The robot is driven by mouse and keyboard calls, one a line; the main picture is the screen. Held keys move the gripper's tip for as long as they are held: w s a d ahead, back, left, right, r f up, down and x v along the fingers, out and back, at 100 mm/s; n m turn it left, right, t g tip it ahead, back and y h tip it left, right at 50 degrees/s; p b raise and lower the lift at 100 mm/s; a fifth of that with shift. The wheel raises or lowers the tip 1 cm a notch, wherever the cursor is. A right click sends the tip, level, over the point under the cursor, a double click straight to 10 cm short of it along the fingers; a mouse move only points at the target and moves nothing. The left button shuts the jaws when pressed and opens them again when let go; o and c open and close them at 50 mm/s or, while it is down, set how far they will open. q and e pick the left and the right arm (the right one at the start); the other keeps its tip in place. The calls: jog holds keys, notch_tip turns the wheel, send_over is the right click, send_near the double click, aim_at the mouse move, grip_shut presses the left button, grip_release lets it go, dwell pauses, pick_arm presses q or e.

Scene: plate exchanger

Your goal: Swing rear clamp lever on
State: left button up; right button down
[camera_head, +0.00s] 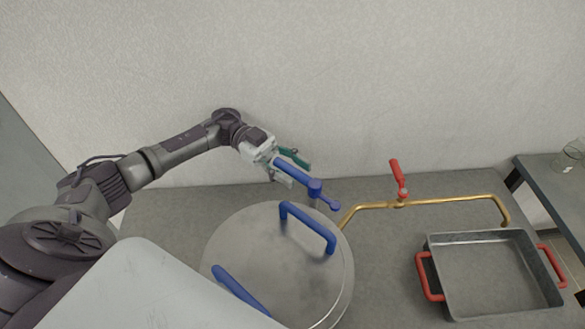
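The rear clamp lever (295,173) is a blue bar behind the round metal lid (250,245). It runs up and left from a blue pivot (315,187), with a short blue arm (330,203) on the other side. My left gripper (284,170) is at the lever's far end, with its grey fingers around or beside the bar. Whether they press on it cannot be told. A green piece (295,157) shows just behind the lever; whether it is part of the gripper is unclear. My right gripper is not in view.
The lid bears a blue arched handle (308,226). Another blue lever (240,290) lies at its front left. A brass pipe (440,202) with a red valve lever (397,173) runs right to a metal tray (433,265) with red handles. A wall stands close behind.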

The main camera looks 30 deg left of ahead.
aim_at(292, 167)
pick_arm(q)
notch_tip(292, 167, up, 10)
dwell(0.6)
